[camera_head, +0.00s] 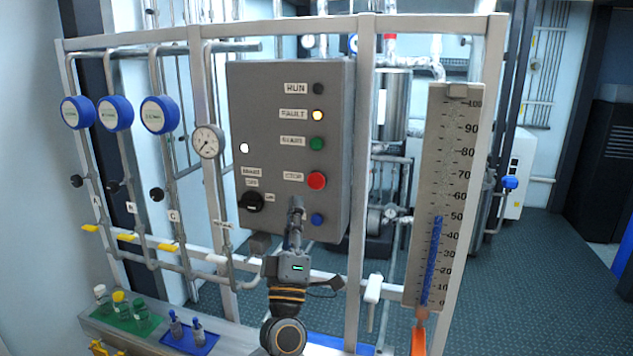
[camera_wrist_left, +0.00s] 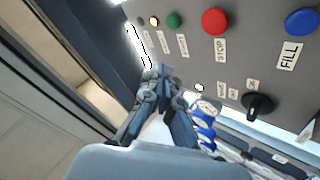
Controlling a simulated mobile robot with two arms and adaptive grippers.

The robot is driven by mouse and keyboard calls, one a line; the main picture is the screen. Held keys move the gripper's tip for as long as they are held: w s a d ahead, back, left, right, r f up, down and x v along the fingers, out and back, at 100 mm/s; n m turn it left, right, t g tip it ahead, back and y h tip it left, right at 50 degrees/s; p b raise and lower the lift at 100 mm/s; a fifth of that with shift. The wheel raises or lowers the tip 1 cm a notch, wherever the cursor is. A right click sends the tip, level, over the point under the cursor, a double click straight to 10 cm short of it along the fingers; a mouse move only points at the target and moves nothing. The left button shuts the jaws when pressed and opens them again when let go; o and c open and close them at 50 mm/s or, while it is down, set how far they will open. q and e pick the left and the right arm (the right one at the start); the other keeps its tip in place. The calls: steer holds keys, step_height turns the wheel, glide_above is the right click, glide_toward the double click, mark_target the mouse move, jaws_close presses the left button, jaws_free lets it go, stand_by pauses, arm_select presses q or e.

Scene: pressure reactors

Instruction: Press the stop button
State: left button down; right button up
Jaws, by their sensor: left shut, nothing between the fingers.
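The grey control panel (camera_head: 270,110) stands in the middle of the head view. The red stop button (camera_head: 316,181) is on its right side, beside the label reading STOP, below the green start button (camera_head: 316,144) and above a blue button (camera_head: 317,219). In the left wrist view the red stop button (camera_wrist_left: 215,21) is near the top, beside its STOP label. My left gripper (camera_head: 296,204) is shut and empty, in front of the panel's lower part, below the stop button. It also shows in the left wrist view (camera_wrist_left: 160,74). I cannot tell the gap to the panel. My right gripper is not in view.
A black rotary knob (camera_head: 251,201) is on the panel's lower left. A scale board (camera_head: 445,190) stands to the right on the frame. Three blue-rimmed gauges (camera_head: 115,113) are at left. Small bottles stand on a green tray (camera_head: 140,326) and a blue tray (camera_head: 188,342).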

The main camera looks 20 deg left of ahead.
mark_target(317, 181)
arm_select(q)
steer(key=shift+w+d+b, duration=0.15)
steer(key=shift+w+b, duration=2.8)
steer(key=shift+w, duration=1.5)
steer(key=shift+w, duration=0.1)
steer(key=shift+w+b, duration=0.3)
steer(key=shift+w, duration=0.05)
